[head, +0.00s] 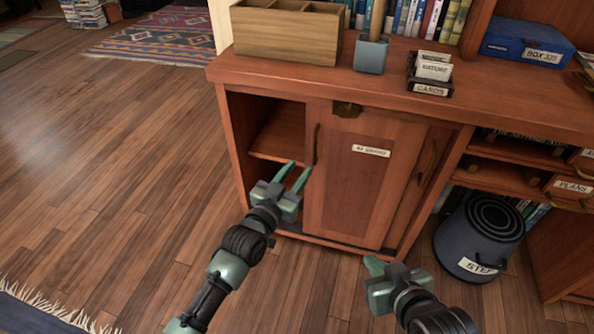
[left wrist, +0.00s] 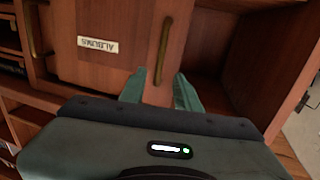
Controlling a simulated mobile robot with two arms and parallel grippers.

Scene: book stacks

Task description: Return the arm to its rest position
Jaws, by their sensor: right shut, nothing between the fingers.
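My left gripper (head: 298,178) is open and empty in front of the cabinet, low beside the left handle (head: 316,145) of the sliding door (head: 345,195). In the left wrist view its two fingers (left wrist: 160,92) are spread apart, with the handle (left wrist: 162,50) beyond them; I cannot tell if they touch it. My right gripper (head: 374,265) is shut and empty, low in front of the cabinet's right part, above the floor.
The cabinet's left compartment (head: 278,130) stands open and shows a bare shelf. On the top are a wooden box (head: 287,35), a grey cup (head: 370,55), a card holder (head: 430,75) and a blue box (head: 525,45). A step stool (head: 480,235) stands right.

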